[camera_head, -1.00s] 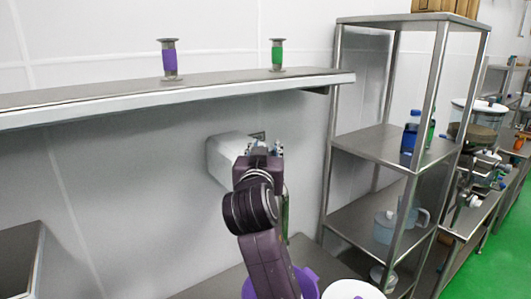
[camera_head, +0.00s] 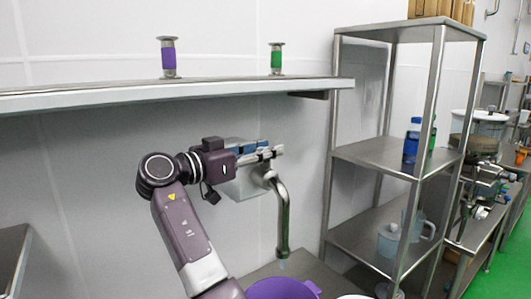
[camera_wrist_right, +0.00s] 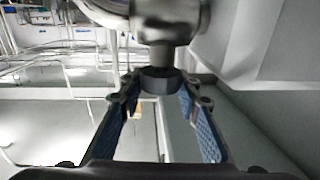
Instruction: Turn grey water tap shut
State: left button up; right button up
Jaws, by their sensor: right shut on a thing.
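The grey water tap (camera_head: 283,215) comes off the wall below the long shelf, and its curved metal spout points down over a purple bucket (camera_head: 280,290). My right gripper (camera_head: 268,154) reaches in from the left to the top of the tap. In the right wrist view, my right gripper (camera_wrist_right: 160,88) has its blue-padded fingers on either side of the tap's dark round knob (camera_wrist_right: 160,80), closed on it at the fingertips. The tap's metal body (camera_wrist_right: 165,25) is just beyond. A small pale bluish patch shows under the spout; I cannot tell if it is water. My left gripper is out of view.
A pale box (camera_head: 243,185) on the wall is partly behind my gripper. The long shelf (camera_head: 120,95) overhead carries a purple-banded (camera_head: 168,57) and a green-banded fitting (camera_head: 276,59). A metal rack (camera_head: 380,152) with bottles and jugs stands to the right.

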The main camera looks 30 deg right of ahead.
jog(key=shift+m+g, duration=0.6)
jog(key=shift+g, duration=0.3)
jog(key=shift+m+g+p, duration=0.55)
jog(key=shift+m+g, duration=0.15)
jog(key=shift+g, duration=0.4)
jog(key=shift+f, duration=0.1)
jog(key=o, duration=1.2)
jog(key=shift+a, duration=3.75)
